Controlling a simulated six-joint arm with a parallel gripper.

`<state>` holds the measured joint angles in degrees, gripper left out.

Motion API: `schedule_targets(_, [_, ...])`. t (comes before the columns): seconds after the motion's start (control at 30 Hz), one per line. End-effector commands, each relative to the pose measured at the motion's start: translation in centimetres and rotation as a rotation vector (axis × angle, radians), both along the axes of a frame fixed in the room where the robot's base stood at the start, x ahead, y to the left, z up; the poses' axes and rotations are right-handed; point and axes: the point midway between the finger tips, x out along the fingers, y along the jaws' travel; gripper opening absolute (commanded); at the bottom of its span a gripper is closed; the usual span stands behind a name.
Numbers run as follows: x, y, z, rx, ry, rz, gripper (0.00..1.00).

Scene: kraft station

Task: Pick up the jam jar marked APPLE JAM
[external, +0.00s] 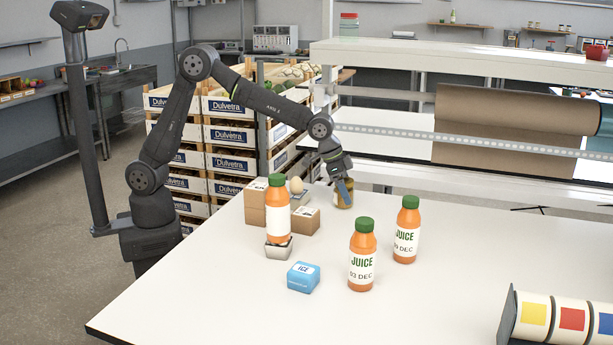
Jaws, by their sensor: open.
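A small amber jar (345,203) stands on the white table near its far edge, partly hidden by my gripper. Its label cannot be read from here. My gripper (344,193) points down at the jar, with a blue-grey finger in front of the jar's upper part. The jaws are open; I cannot tell whether they touch the jar.
Cardboard boxes (306,220) with an egg (296,185) stand left of the jar. An orange bottle (278,222) stands on a small metal block (279,249). Two JUICE bottles (362,262) (406,235) and a blue ICE box (303,277) stand nearer.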

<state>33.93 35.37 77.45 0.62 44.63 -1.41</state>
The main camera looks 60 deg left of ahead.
Motion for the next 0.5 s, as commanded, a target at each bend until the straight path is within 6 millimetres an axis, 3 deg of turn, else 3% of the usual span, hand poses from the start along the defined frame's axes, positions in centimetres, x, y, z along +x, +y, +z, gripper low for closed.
schedule_targets(0.2, [0.06, -0.04, -0.10, -0.001, -0.001, 0.000, 0.81])
schedule_targets(0.5, [0.05, -0.03, -0.08, -0.001, -0.001, 0.000, 0.23])
